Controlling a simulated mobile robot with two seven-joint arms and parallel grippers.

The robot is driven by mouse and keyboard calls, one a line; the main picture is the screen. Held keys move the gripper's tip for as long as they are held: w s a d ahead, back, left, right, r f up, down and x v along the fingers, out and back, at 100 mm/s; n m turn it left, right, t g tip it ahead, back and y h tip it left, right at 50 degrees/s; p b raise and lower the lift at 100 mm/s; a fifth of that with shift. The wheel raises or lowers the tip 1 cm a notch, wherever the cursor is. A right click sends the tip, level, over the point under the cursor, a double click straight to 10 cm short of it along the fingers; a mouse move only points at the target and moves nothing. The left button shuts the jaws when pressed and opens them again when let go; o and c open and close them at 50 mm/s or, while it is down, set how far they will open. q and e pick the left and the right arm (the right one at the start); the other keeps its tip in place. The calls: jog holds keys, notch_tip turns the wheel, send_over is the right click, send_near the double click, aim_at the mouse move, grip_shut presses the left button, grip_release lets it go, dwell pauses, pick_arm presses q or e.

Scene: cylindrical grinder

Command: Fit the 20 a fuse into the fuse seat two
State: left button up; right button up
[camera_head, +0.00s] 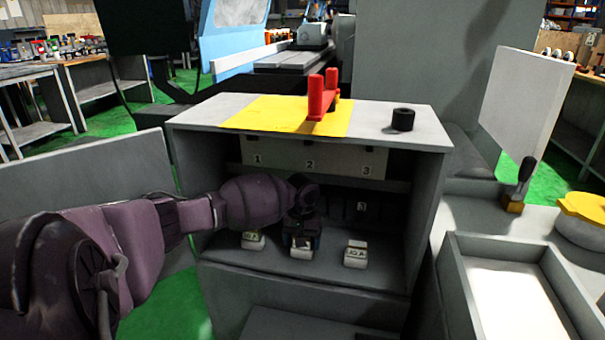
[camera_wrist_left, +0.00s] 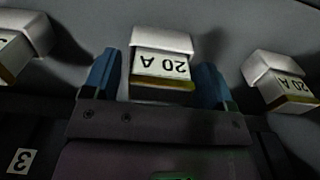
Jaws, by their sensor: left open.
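The 20 A fuse (camera_wrist_left: 161,55), a white block with a printed label, lies between the blue fingers of my left gripper (camera_wrist_left: 164,82) in the left wrist view. The fingers are open, one on each side of it. In the head view the gripper (camera_head: 302,238) reaches into the open cabinet over the middle fuse (camera_head: 301,253). Dark fuse seats line the cabinet's back; the one marked 3 (camera_head: 361,206) shows, while seat two is hidden behind my gripper and arm. A panel above (camera_head: 285,157) carries 1, 2 and 3. My right gripper is not in view.
Other white fuses lie on the cabinet floor to the left (camera_head: 252,240) and right (camera_head: 355,254). The cabinet's side walls and top (camera_head: 433,128) bound the space.

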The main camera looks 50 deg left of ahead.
pick_arm(q)
jog(key=shift+r, duration=0.35)
notch_tip(320, 180, up, 6)
jog(key=p, duration=0.2)
jog(key=shift+r+p, duration=0.15)
jog(key=shift+p, duration=0.15)
jog(key=shift+r, duration=0.45)
jog(key=shift+f, duration=0.15)
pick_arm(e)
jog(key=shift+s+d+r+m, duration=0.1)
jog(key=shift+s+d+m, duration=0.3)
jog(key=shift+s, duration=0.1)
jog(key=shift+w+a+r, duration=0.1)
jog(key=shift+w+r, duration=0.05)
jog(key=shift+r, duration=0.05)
